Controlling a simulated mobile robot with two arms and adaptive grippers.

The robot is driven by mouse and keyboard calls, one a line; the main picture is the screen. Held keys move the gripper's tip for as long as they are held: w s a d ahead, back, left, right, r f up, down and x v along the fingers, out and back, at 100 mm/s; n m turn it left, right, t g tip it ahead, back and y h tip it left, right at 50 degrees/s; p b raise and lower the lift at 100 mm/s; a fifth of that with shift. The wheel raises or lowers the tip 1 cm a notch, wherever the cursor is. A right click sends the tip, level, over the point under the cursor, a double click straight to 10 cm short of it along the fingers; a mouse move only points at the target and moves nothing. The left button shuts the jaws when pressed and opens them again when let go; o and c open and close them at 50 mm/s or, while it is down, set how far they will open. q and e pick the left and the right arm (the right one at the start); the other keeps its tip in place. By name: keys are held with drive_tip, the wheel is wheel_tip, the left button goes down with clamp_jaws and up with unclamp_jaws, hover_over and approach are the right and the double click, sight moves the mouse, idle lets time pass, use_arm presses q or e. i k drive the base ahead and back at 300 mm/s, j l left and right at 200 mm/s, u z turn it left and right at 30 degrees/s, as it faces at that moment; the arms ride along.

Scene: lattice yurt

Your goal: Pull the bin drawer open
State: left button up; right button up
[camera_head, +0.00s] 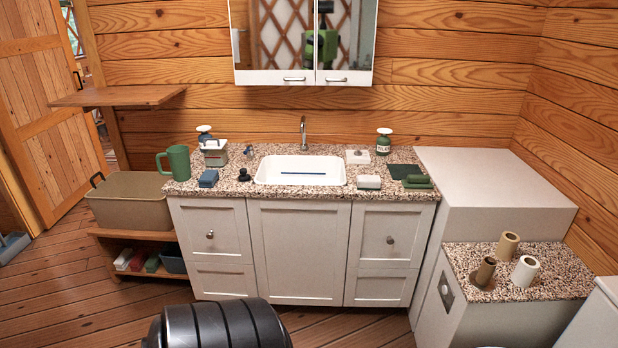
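The white vanity has several closed fronts. Its left front (211,231) and right front (389,238) each carry a round knob. Its wide middle front (298,252) shows no knob. Below the left and right fronts are smaller plain panels, also flush. A low white cabinet at the right has a grey plate (446,292) with a round centre on its side. I cannot tell which front is the bin drawer; none of them stands open. Neither of my grippers shows in the head view.
The speckled counter holds a sink (300,170), a green mug (176,162), bottles and soap items. Paper rolls (525,271) stand on the right cabinet. A beige basket (138,201) sits on a low shelf at left. Wooden floor (345,325) lies before the vanity.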

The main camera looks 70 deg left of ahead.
sight(384, 234)
drive_tip(key=u, duration=0.4)
drive_tip(key=l+u, duration=0.15)
drive_tip(key=u, duration=0.65)
drive_tip(key=k+u, duration=0.1)
drive_tip(key=u, duration=0.35)
drive_tip(key=i+j, duration=0.3)
drive_tip(key=i+z, duration=0.05)
drive_tip(key=i, duration=0.05)
